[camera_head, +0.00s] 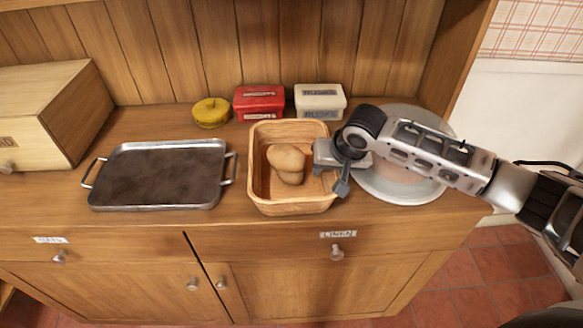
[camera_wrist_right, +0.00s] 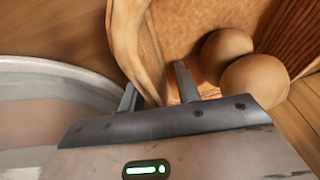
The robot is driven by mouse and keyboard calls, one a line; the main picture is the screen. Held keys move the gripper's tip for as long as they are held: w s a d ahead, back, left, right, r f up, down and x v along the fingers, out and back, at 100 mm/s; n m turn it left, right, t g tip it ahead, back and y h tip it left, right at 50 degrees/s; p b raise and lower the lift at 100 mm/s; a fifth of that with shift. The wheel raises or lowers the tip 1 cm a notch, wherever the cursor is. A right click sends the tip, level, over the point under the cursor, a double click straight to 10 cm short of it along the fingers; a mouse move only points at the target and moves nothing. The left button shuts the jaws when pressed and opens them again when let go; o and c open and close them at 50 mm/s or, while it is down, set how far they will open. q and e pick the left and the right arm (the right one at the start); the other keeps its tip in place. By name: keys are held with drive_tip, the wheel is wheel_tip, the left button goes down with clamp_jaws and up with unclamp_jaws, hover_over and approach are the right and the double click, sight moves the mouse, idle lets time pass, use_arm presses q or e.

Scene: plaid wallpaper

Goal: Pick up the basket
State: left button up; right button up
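The basket (camera_head: 291,209) is a light wooden, rectangular one on the counter. It holds rounded brown bread-like pieces (camera_head: 287,163). My right gripper (camera_head: 331,170) is at the basket's right wall. In the right wrist view, the basket's rim (camera_wrist_right: 135,45) passes between the two fingers (camera_wrist_right: 157,90), one outside the wall and one inside. The fingers stand apart, and I see no clear grip on the rim. Two rounded brown pieces (camera_wrist_right: 254,84) lie beyond the inner finger. My left gripper is not in view.
A dark metal tray (camera_head: 158,177) lies left of the basket. A yellow pot (camera_head: 210,112), a red box (camera_head: 259,102) and a white box (camera_head: 320,101) stand behind. A large round plate (camera_head: 400,192) lies under my right arm. A wooden bread box (camera_head: 60,115) is at left.

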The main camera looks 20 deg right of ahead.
clamp_jaws()
drive_tip(key=shift+r, duration=0.1)
drive_tip(key=shift+r, duration=0.1)
